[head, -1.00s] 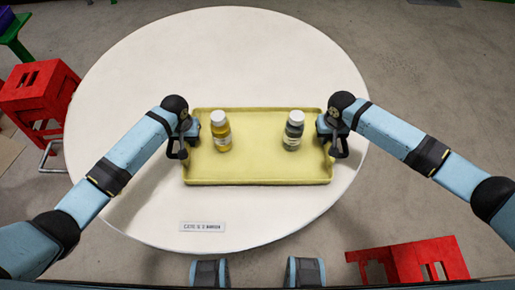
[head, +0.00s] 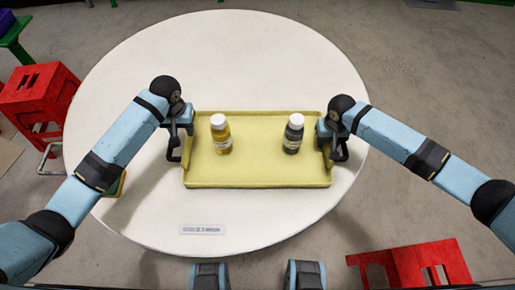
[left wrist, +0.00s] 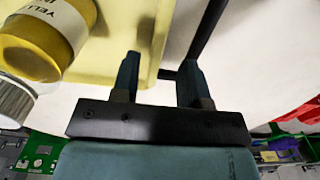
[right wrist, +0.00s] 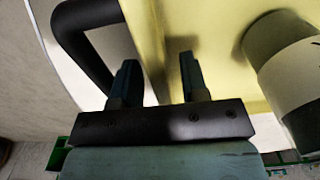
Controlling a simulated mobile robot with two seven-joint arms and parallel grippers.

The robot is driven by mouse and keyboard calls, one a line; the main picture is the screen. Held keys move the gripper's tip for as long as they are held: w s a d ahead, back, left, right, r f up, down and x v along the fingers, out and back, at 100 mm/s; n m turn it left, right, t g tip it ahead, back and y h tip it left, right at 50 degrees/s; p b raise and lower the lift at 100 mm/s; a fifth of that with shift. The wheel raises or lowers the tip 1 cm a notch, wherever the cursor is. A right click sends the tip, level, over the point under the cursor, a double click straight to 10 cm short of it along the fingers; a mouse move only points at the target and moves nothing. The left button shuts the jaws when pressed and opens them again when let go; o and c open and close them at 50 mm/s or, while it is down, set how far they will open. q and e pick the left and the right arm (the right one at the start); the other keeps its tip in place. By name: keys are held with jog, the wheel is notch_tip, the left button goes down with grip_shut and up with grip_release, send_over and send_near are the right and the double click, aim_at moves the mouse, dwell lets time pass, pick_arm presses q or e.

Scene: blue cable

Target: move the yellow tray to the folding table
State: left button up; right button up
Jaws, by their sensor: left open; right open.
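The yellow tray (head: 258,172) lies flat on the white round table, with a dark handle at each end. On it stand a yellow bottle (head: 221,137) with a white cap and a dark grey bottle (head: 293,136) with a white cap. My left gripper (head: 180,142) is open at the tray's left end; the left wrist view shows its fingers (left wrist: 160,80) on either side of the tray's edge, close to the handle (left wrist: 208,28). My right gripper (head: 332,142) is open at the right end; its fingers (right wrist: 157,80) likewise straddle the edge, near the handle (right wrist: 72,45). Contact is unclear.
The white round table (head: 255,65) is mostly bare, with a small label (head: 202,230) near its front. A yellow-green item (head: 118,186) is partly hidden by my left arm. Red stools stand left (head: 40,95) and at front right (head: 410,265).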

pick_arm(q)
notch_tip(320, 180, up, 3)
jog(key=shift+r, duration=0.35)
pick_arm(e)
jog(key=shift+r, duration=0.15)
notch_tip(320, 180, up, 12)
dwell(0.5)
